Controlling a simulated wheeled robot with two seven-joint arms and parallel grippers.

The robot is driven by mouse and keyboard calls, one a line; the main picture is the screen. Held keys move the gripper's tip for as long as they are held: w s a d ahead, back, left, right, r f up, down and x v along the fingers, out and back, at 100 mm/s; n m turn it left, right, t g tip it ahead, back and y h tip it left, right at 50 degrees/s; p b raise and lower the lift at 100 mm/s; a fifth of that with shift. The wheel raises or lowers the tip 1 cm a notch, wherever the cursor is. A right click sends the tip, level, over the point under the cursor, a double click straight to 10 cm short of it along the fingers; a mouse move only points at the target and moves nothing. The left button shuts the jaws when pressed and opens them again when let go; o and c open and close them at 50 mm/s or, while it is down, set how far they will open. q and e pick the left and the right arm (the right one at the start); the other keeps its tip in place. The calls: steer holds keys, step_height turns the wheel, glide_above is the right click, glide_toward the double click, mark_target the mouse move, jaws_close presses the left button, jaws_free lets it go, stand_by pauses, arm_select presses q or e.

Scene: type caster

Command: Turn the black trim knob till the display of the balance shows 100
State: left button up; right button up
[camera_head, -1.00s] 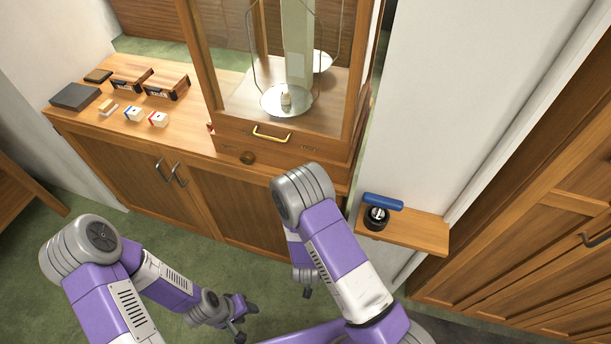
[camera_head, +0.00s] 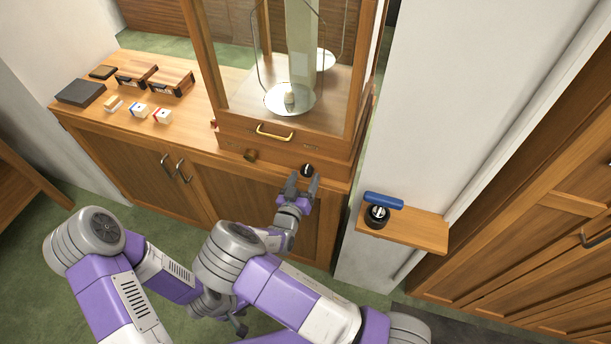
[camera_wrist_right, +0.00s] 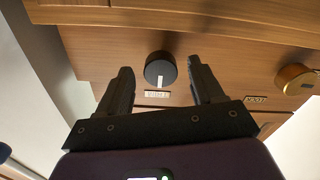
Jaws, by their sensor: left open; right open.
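The black trim knob (camera_head: 307,170) is on the lower front of the wooden balance case (camera_head: 232,130). In the right wrist view the knob (camera_wrist_right: 160,69) has a white mark pointing down toward a small label (camera_wrist_right: 157,94), too small to read surely. My right gripper (camera_head: 303,183) is open, its fingers pointing at the knob. In the right wrist view the gripper (camera_wrist_right: 160,85) has one finger on each side of the knob, apart from it. My left gripper (camera_head: 240,326) is open, low, and partly hidden behind my right arm. I cannot make out a display reading.
A brass knob (camera_head: 250,155) sits left of the black one, below a brass handle (camera_head: 274,132). Small boxes (camera_head: 172,82) and blocks (camera_head: 162,116) lie on the cabinet top at left. A wall shelf (camera_head: 415,231) at right holds a black round thing (camera_head: 377,216) and a blue bar (camera_head: 383,201).

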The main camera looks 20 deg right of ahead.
steer(key=shift+x, duration=0.85)
steer(key=c, duration=1.1)
steer(key=shift+o, duration=0.2)
steer(key=shift+f, duration=0.1)
steer(key=m+b, duration=0.2)
steer(key=shift+f+m+b, duration=0.1)
steer(key=shift+m+b, duration=0.2)
steer(key=shift+b, duration=0.1)
steer(key=m+b, duration=0.6)
steer(key=shift+a+b, duration=0.1)
steer(key=shift+b, duration=0.2)
steer(key=shift+w+m+b, duration=0.1)
steer(key=shift+m+b, duration=1.6)
